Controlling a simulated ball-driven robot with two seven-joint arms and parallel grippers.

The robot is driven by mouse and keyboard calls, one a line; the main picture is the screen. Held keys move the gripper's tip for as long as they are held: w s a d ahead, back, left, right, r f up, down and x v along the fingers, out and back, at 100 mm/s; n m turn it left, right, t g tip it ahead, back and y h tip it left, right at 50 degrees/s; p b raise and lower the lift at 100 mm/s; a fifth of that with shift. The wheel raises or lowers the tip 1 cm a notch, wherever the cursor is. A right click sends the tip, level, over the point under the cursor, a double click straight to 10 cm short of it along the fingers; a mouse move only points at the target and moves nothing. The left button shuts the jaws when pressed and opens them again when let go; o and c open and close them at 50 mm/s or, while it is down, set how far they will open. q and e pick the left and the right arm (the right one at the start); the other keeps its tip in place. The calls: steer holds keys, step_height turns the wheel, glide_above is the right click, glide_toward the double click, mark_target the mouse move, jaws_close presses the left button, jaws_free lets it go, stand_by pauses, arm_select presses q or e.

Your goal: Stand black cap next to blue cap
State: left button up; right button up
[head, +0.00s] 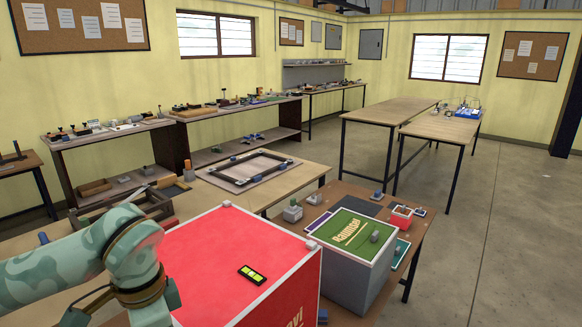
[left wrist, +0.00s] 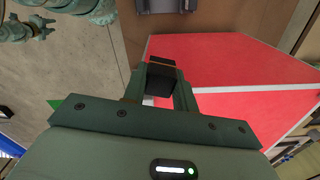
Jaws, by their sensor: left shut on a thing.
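My left gripper (left wrist: 162,82) is shut on a small black piece, which looks like the black cap (left wrist: 161,70). It holds the piece beside the large red box (left wrist: 225,62) in the left wrist view. In the head view, my left arm comes in at the lower left beside the red box (head: 215,255), and its fingers are not visible. I cannot make out the blue cap for certain. A small bluish piece (head: 322,316) shows at the red box's right edge, at the bottom of the head view.
A black and yellow level-like piece (head: 252,274) lies on the red box. A grey box with a green top (head: 350,232) stands to its right, with a small grey piece (head: 375,236) on it. Behind is a wooden table (head: 300,180) with a dark frame (head: 250,168).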

arm_select(q)
steer(key=shift+r+p, duration=1.55)
steer(key=shift+r, duration=0.5)
steer(key=shift+f, duration=0.1)
